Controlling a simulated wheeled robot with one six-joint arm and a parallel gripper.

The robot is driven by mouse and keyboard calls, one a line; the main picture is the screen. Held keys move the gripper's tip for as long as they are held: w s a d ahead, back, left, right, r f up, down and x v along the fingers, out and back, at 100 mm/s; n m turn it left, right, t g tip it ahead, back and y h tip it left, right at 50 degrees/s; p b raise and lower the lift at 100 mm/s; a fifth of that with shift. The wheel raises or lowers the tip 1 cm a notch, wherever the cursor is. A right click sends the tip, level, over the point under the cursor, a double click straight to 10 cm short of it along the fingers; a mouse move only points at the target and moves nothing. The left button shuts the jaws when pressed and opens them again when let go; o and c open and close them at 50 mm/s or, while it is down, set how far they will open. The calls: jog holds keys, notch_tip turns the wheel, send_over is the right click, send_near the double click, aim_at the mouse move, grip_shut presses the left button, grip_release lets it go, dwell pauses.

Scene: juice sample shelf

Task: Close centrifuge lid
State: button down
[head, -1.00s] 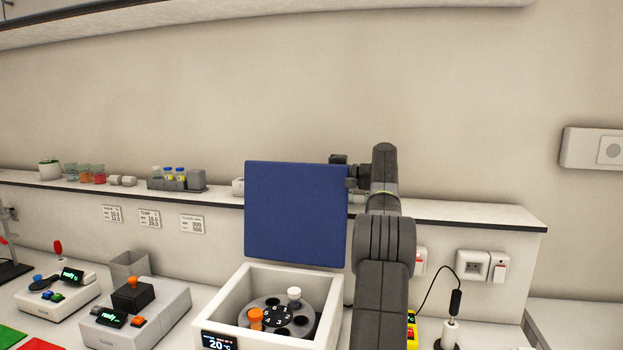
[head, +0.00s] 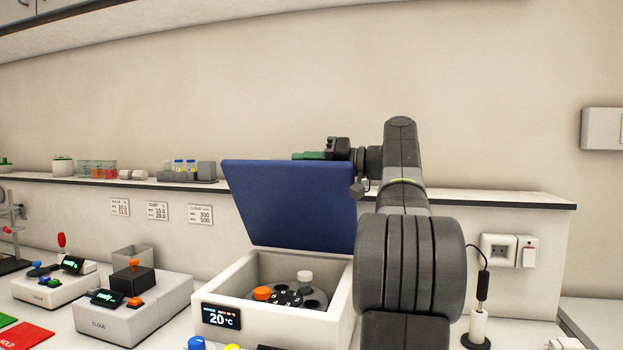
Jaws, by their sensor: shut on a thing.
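The centrifuge (head: 275,325) is a white box with a 20 °C display on its front. Its blue lid (head: 290,205) is raised and tilted forward over the open bowl, hinged at the back. Inside, the grey rotor (head: 312,300) holds an orange-capped tube (head: 262,293) and a white-capped tube (head: 305,277). My gripper (head: 333,150) is at the lid's upper right edge, shut on the lid; its fingertips are partly hidden behind the edge. A green piece (head: 308,155) shows there; I cannot tell what it belongs to.
A grey device with a black block (head: 132,285) and a smaller device (head: 52,285) stand left of the centrifuge. A shelf (head: 110,183) with jars and vials runs behind. At right, a probe in a white stand (head: 478,325) has a cable to the wall sockets.

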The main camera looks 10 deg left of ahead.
aim_at(296, 189)
jog(key=s+f+n+b, duration=0.1)
jog(key=s+b, duration=0.1)
jog(key=s+f+n+b, duration=0.1)
jog(key=s+f+b, duration=0.1)
jog(key=b, duration=0.1)
jog(key=s+f+n+b, duration=0.1)
jog(key=s+f+b, duration=0.1)
jog(key=s+b, duration=0.1)
jog(key=shift+a+f+n, duration=0.1)
jog(key=shift+n, duration=0.2)
jog(key=s+f+n+b, duration=0.3)
jog(key=s+f+b, duration=0.3)
jog(key=f+b, duration=0.2)
jog(key=shift+s+n+b, duration=0.3)
jog(key=shift+s+b, duration=0.1)
jog(key=shift+b, duration=0.6)
jog(key=shift+a, duration=0.1)
jog(key=c, duration=1.5)
grip_release()
jog(key=shift+o, duration=0.2)
jog(key=d+p, duration=0.3)
jog(key=d, duration=1.1)
jog(key=shift+s, duration=0.25)
